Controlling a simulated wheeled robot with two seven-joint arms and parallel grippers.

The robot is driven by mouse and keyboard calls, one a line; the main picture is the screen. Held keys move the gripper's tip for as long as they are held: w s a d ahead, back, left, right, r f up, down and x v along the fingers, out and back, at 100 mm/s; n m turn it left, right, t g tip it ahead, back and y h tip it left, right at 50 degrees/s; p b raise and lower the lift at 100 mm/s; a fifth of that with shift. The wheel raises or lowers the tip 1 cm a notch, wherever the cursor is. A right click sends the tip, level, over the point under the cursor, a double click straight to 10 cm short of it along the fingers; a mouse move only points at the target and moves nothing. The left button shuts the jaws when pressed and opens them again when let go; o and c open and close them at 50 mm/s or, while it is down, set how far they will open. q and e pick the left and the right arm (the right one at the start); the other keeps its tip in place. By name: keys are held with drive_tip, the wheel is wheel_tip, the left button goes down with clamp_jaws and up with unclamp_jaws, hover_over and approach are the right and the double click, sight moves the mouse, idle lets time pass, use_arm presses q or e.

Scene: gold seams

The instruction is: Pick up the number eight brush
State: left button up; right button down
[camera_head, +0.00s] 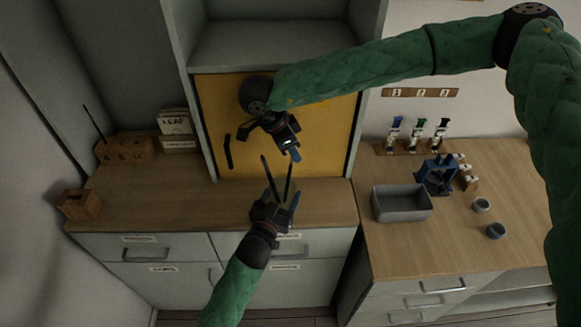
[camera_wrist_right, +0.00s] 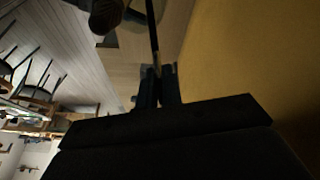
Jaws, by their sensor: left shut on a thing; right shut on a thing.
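My left gripper (camera_head: 273,207) is low in front of the yellow panel, over the wooden counter. It is shut on a thin dark stick (camera_head: 269,173) that points up and slightly left. My right gripper (camera_head: 294,151) is just above, pointing down. It is shut on a thin dark stick (camera_head: 289,179), which reaches down toward my left gripper. In the right wrist view a thin dark stick (camera_wrist_right: 155,42) stands between the closed fingers (camera_wrist_right: 158,75). These look like brush handles; I cannot read a number eight on either, and their ends are unclear.
A yellow panel (camera_head: 210,100) stands close behind both grippers. A wooden block (camera_head: 125,149) with a dark stick, a smaller wooden box (camera_head: 78,205) and labelled boxes (camera_head: 175,123) are at left. A grey tray (camera_head: 401,203) and a blue device (camera_head: 436,176) are on the right counter.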

drive_tip(key=shift+r, duration=0.1)
drive_tip(key=shift+s+r, duration=0.15)
drive_tip(key=shift+r, duration=0.1)
wheel_tip(320, 180, up, 11)
drive_tip(key=s, duration=1.9)
drive_tip(key=shift+s+a, duration=0.15)
drive_tip(key=shift+s, duration=0.25)
use_arm(q)
drive_tip(key=o, duration=1.2)
use_arm(e)
drive_tip(key=shift+f, duration=0.1)
use_arm(q)
drive_tip(key=v, duration=1.2)
